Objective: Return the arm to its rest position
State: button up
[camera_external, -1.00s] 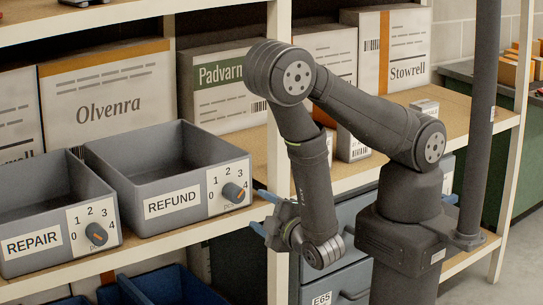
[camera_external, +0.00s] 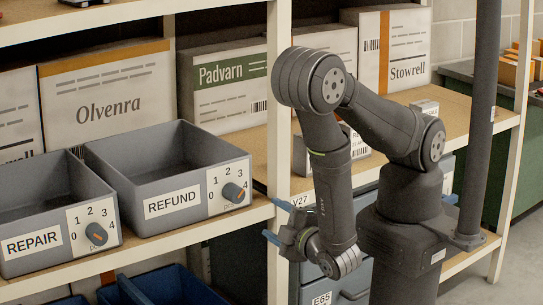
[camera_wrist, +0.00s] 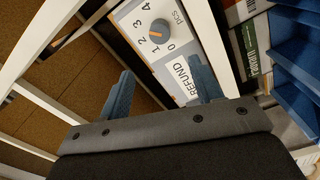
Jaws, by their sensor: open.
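My gripper (camera_external: 274,221) hangs low at the end of the folded arm, in front of the rack's white upright and right of the REFUND bin (camera_external: 140,180). Its two blue fingers are apart and nothing is between them. In the wrist view my gripper (camera_wrist: 160,90) shows both blue fingers spread. The REFUND bin's label and dial plate (camera_wrist: 155,30) show beyond them, turned on their side. The gripper appears clear of the bin and the shelf edge.
The REPAIR bin (camera_external: 40,250) stands left of the REFUND bin. Boxes labelled Olvenra (camera_external: 105,102), Padvarn (camera_external: 228,75) and Stowrell (camera_external: 409,71) stand behind. A white upright (camera_external: 279,110) is close to my arm. Blue bins (camera_external: 180,284) and grey drawers (camera_external: 355,280) lie below.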

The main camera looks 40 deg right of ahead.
aim_at(238, 197)
jog(key=w, duration=1.5)
jog(key=shift+w+d+r, duration=0.1)
jog(key=shift+d, duration=0.05)
jog(key=n, duration=0.5)
jog(key=shift+n, duration=0.3)
